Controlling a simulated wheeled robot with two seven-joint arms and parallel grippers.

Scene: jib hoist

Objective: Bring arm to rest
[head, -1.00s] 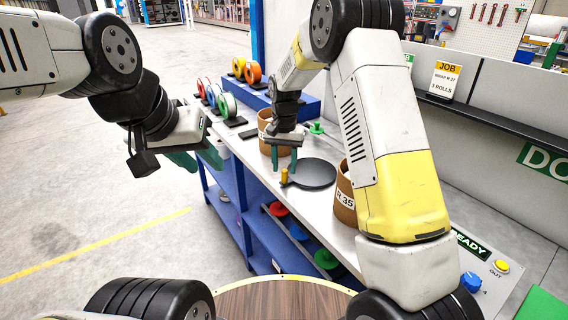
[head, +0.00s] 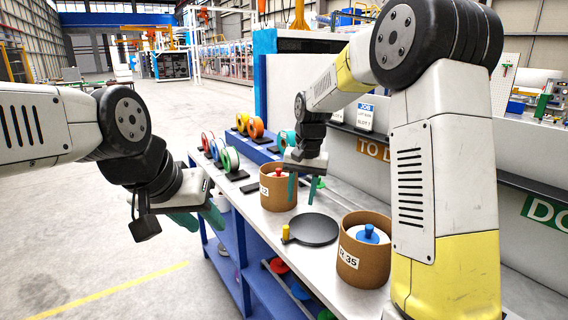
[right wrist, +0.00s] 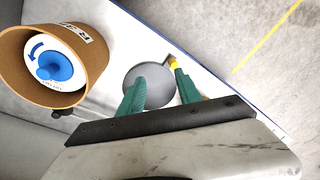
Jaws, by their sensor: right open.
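My right gripper (head: 302,203) is open and empty, fingers pointing down, near the dark round disc (head: 318,230) on the workbench. In the right wrist view its two green fingers (right wrist: 160,85) are apart, with the disc (right wrist: 150,84) beyond them. A yellow peg (head: 286,233) stands at the disc's left edge. My left gripper (head: 204,222) hangs left of the bench, with green fingers; its opening is unclear.
A brown tub marked 35 with a blue knob (head: 369,233) stands right of the disc; a tub with a red knob (head: 279,172) stands behind it. Coloured spools (head: 209,142) line the bench's far left. Open floor (head: 90,240) lies left.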

